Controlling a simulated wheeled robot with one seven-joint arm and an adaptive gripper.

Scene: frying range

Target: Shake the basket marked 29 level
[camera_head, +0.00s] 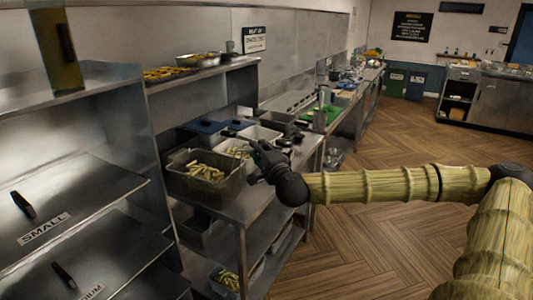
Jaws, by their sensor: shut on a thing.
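A dark metal basket (181,187) holds pale yellow fries or similar cut pieces, on a steel counter left of the middle. The pieces lie unevenly, heaped higher toward the middle and right. I cannot read any number on the basket, so I cannot tell if it is the one marked 29. My gripper (257,170) is at the basket's right side, shut on what seems to be its handle or right edge. The fingertips are small and dark, so the exact grip is hidden. I cannot tell if the basket rests on the counter or hangs just above it.
Blue-lidded containers (203,127) and a pale tub (258,134) stand behind the basket. Steel shelves marked SMALL (45,228) are at the left. A lower container (226,281) holds more yellow pieces. The wooden floor (385,190) at the right is open.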

